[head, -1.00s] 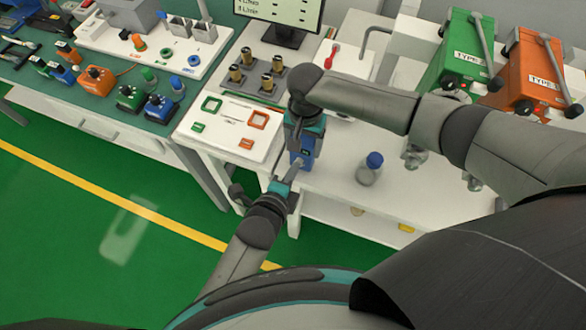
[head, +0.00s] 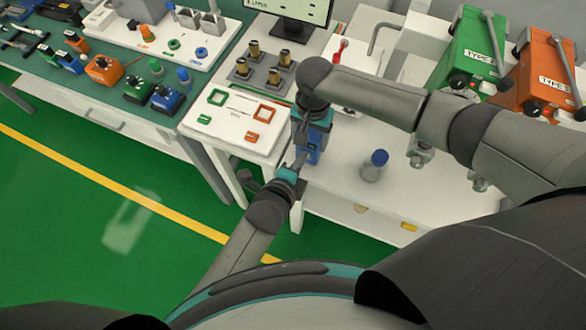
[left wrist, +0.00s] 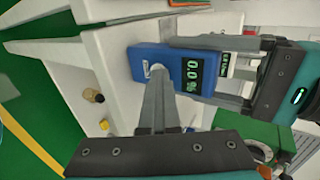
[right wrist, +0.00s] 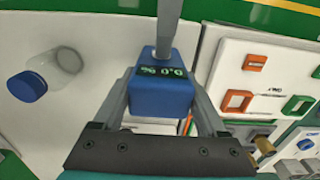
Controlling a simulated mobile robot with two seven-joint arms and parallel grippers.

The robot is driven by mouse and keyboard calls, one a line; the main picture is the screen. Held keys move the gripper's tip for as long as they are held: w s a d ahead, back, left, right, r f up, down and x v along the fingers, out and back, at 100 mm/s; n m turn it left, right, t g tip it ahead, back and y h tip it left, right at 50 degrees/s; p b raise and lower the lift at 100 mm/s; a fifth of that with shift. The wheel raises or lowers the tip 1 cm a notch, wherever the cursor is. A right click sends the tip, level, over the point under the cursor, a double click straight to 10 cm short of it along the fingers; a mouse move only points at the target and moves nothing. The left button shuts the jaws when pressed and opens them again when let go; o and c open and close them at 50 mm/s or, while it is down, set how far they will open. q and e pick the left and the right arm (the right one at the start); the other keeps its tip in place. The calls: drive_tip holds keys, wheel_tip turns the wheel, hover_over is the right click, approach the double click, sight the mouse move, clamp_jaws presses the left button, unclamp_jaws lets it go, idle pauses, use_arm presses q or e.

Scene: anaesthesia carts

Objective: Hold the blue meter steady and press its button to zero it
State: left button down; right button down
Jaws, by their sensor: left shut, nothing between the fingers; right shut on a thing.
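The blue meter (head: 313,143) is held upright above the front edge of the white table, in my right gripper (head: 312,122). In the right wrist view the right gripper's fingers lie on both sides of the meter (right wrist: 160,98). In the left wrist view the meter's dark display (left wrist: 188,72) reads 0.0 % in green. My left gripper (head: 302,157) is shut and empty, its tips at the meter's face over a pale round button (left wrist: 157,69). The tips hide part of the button, and I cannot tell whether they press it.
A clear jar with a blue lid (head: 374,166) stands on the white table to the right. A white board with green and orange frames (head: 235,120) lies to the left. Green (head: 470,55) and orange (head: 535,75) units stand at the back right. The floor at front left is clear.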

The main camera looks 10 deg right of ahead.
use_arm(q)
drive_tip(key=shift+s+a, duration=0.2)
drive_tip(key=shift+a, duration=0.05)
use_arm(e)
drive_tip(key=shift+s+a, duration=0.3)
drive_tip(key=shift+a, duration=0.1)
drive_tip(key=shift+w+d, duration=0.15)
drive_tip(key=shift+d, duration=0.1)
use_arm(q)
drive_tip(key=f+v, duration=0.1)
drive_tip(key=v, duration=1.1)
drive_tip(key=shift+s+a, duration=0.3)
drive_tip(key=shift+s, duration=0.4)
use_arm(e)
unclamp_jaws()
